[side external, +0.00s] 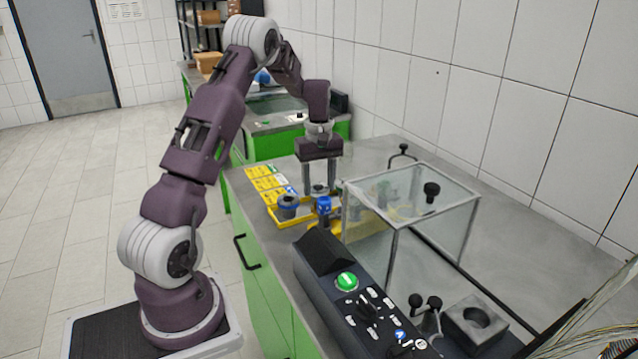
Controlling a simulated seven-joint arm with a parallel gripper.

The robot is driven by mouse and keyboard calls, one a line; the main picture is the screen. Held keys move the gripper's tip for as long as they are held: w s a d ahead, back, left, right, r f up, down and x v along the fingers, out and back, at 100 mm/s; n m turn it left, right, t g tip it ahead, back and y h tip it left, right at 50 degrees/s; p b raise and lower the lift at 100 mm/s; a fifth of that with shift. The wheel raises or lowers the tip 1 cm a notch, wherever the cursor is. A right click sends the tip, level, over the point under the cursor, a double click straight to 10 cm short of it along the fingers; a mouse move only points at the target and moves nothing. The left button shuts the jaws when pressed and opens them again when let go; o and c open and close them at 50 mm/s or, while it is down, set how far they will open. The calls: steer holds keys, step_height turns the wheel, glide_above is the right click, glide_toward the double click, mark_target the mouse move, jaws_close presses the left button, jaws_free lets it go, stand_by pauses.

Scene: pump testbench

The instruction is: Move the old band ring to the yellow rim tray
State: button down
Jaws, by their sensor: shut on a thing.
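My gripper (319,190) points straight down over the bench, its two fingers shut on a small dark ring-like piece (319,188). The piece looks like the old band ring, but it is too small to make out clearly. Just below and left of the fingers is a tray with a yellow rim (276,217). A grey cylindrical part with a blue band (288,207) stands in that tray. A blue-topped part (323,206) stands in front of the fingers and hides some of the tray's right side. I cannot tell how high the held piece is above the tray.
A clear box with a metal frame (437,205) stands close to the right of my gripper. A dark control panel with a green button (346,281) lies in front. Yellow label cards (268,182) lie behind the tray. A grey block with a hole (474,322) sits front right.

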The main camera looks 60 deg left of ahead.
steer(key=shift+f, duration=0.1)
steer(key=shift+f, duration=0.3)
steer(key=shift+f, duration=0.15)
stand_by(0.4)
steer(key=c, duration=0.6)
jaws_free()
